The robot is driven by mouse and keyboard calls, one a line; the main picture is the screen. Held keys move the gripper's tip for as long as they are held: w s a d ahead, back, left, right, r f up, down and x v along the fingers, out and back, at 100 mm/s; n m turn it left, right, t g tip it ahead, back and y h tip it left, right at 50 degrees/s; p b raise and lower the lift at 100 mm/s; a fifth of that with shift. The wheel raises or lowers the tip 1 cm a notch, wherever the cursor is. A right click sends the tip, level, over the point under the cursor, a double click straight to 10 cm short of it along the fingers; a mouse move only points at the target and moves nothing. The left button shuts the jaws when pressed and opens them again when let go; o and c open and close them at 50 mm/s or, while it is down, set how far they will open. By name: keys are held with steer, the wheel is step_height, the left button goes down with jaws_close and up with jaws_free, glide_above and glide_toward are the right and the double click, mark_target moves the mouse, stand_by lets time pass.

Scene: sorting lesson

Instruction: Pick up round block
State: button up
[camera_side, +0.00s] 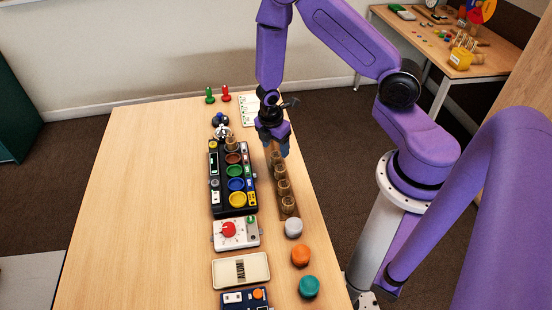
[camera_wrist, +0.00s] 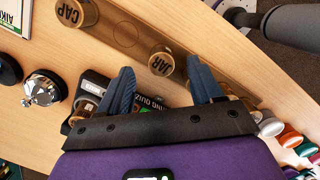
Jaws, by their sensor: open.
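My gripper (camera_side: 276,150) is open above the far end of a brown wooden rack (camera_side: 289,212). In the wrist view my gripper (camera_wrist: 162,88) has its two blue fingers apart, with nothing held between them. A round wooden block marked JAR (camera_wrist: 161,61) is just beyond the fingertips, roughly between them in the picture. I cannot tell which one the task means.
A black tray with coloured discs (camera_side: 235,213) lies left of the rack. A grey piece (camera_side: 293,227), an orange piece (camera_side: 301,255) and a teal piece (camera_side: 309,286) stand near the table's right edge. The table's left side (camera_side: 140,200) is clear.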

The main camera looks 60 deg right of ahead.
mark_target(276, 154)
steer(key=shift+s+d+f, duration=0.1)
steer(key=shift+d+f, duration=0.05)
steer(key=shift+f, duration=2.25)
steer(key=c, duration=1.1)
